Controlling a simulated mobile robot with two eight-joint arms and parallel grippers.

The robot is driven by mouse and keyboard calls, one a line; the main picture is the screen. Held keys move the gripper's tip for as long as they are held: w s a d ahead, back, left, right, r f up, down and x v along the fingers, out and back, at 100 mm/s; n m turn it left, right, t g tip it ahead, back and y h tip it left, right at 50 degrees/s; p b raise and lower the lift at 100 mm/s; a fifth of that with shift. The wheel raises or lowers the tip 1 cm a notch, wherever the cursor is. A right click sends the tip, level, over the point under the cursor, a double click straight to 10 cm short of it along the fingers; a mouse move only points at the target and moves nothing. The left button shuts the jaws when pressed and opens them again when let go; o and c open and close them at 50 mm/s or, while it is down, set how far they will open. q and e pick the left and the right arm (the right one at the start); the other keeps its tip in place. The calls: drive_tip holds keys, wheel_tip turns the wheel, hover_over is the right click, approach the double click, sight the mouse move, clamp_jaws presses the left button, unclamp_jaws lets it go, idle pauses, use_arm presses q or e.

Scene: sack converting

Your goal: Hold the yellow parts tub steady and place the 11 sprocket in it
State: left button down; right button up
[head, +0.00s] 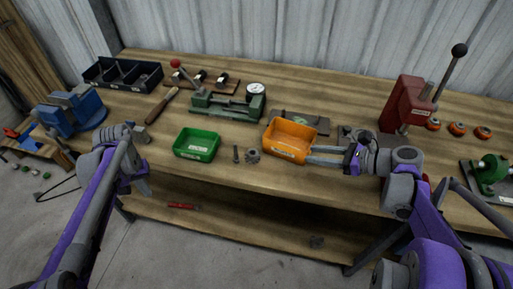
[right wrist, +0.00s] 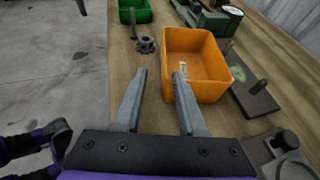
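The parts tub (head: 290,152) looks orange-yellow, with a white label on its front; it stands upright on the bench and looks empty. It fills the middle right of the right wrist view (right wrist: 205,88). A small grey toothed sprocket (head: 253,155) lies on the bench just left of the tub; it also shows in the right wrist view (right wrist: 147,45). No number is readable on it. My right gripper (head: 310,155) is open at the tub's right end, its fingers apart near the tub wall; contact is unclear. My left gripper (head: 143,134) is left of the green tub, its finger opening unclear.
A green tub (head: 197,144) and an upright-looking dark bolt (head: 236,154) stand left of the sprocket. A green gauge fixture (head: 228,105) is behind. A red lever press (head: 405,103) stands right, a blue vise (head: 72,112) left. The bench's front edge is close.

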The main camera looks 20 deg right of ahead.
approach(266, 147)
drive_tip(key=x, duration=0.4)
drive_tip(key=shift+w+a+f, duration=0.2)
clamp_jaws()
idle(1.5)
